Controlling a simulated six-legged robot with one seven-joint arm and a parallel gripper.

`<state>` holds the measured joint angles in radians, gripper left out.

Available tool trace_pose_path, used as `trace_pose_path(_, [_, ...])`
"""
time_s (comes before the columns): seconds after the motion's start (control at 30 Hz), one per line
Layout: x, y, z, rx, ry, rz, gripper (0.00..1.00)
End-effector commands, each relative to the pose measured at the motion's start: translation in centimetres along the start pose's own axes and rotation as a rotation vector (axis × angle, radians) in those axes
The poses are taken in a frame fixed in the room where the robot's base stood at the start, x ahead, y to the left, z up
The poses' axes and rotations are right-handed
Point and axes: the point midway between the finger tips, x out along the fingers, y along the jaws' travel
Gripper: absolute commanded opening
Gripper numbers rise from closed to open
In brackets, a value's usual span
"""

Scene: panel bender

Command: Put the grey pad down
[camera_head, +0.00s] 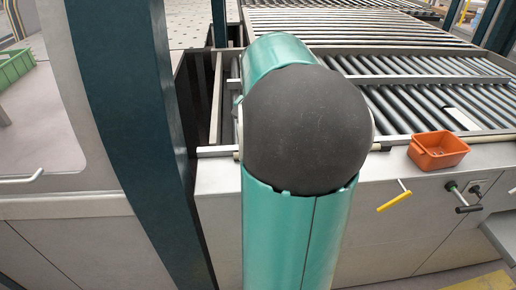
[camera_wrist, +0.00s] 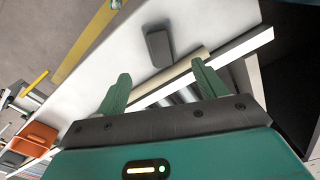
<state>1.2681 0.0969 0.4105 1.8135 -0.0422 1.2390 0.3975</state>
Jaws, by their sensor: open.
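The pad appears apart from both fingers. In the head view my own arm covers the middle, so neither the pad nor my gripper shows there.
Roller conveyor (camera_head: 420,95) lies behind the pale front panel (camera_head: 400,240). An orange bin (camera_head: 437,150) sits at its front edge on the right, also in the wrist view (camera_wrist: 38,138). A yellow handle (camera_head: 395,203) sticks out below. A dark post (camera_head: 140,130) stands left.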

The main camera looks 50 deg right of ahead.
Motion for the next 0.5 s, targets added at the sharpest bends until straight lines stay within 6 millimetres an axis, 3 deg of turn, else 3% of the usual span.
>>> trace_pose_path(0.33, [-1.0, -0.4, 0.3, -0.011, 0.005, 0.001, 0.71])
trace_pose_path(0.5, [-1.7, -3.1, 3.4, -0.119, 0.048, 0.009, 0.71])
